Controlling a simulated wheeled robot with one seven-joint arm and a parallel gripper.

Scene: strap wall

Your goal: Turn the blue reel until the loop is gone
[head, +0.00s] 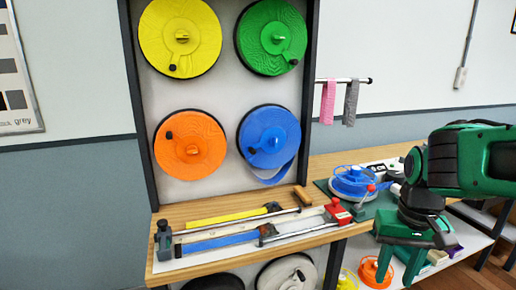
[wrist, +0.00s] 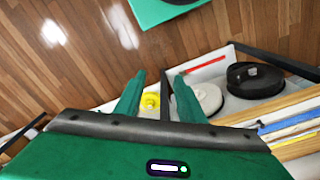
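The blue reel (head: 269,128) is mounted on the wall panel, lower right of the group of reels. Its dark crank knob (head: 252,151) sits at its lower left. A slack blue loop (head: 277,175) sags below the reel's lower right edge. My gripper (head: 398,270) is far to the right of the reel and lower, pointing down in front of the bench. In the wrist view my gripper (wrist: 159,77) shows two green fingers spread apart with nothing held between them. The blue reel is not in the wrist view.
Yellow (head: 160,40), green (head: 275,50) and orange (head: 190,158) reels surround it on the panel. The wooden bench (head: 310,205) below holds straps and a red-ended fixture (head: 338,212). A towel rail (head: 345,81) juts out to the right. The space before the panel looks clear.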

